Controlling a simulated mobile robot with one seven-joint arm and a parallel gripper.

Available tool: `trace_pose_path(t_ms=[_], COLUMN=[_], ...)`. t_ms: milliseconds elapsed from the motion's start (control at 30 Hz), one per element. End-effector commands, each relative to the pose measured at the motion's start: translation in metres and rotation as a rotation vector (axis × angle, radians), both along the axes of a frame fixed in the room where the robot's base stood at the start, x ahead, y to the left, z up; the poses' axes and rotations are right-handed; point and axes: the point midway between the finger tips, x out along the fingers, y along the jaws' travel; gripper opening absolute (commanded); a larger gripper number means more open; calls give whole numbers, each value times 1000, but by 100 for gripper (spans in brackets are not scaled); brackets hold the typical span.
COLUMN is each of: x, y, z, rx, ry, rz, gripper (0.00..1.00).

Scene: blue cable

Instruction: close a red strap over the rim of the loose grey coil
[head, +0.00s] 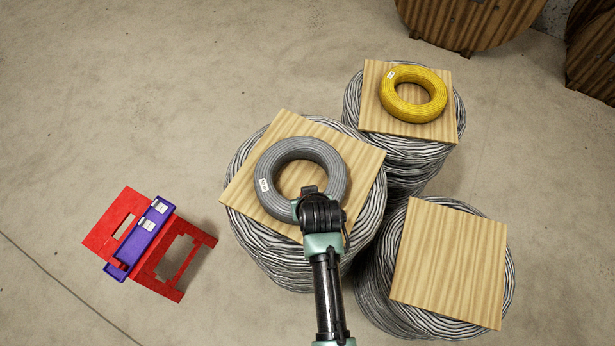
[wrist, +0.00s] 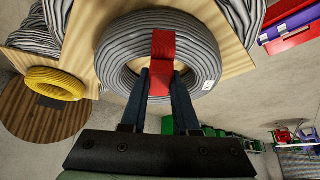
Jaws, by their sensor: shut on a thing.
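The loose grey coil (head: 270,165) lies flat on a square wooden board (head: 240,193) on top of a large drum of grey cable. It also shows in the wrist view (wrist: 120,50), with a white label on its rim. My gripper (wrist: 161,82) is at the coil's near rim, shut on a red strap (wrist: 162,48). The strap is a short red band that lies across the coil's rim. I cannot tell whether its ends meet. In the head view my gripper (head: 311,194) and wrist hide the strap.
A yellow coil (head: 388,97) sits on a board on the drum behind right. An empty board (head: 450,262) tops the drum at front right. A red frame (head: 110,222) with a purple tray (head: 141,238) stands at left. The floor between is clear.

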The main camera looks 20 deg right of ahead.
Motion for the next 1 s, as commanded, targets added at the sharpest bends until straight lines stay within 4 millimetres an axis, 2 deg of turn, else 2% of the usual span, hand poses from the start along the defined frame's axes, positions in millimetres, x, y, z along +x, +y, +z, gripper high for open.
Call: trace_pose_path(t_ms=[1000], x=[0], y=[0], z=[-18], rx=[0], ry=[-1], rz=[0], gripper=[0])
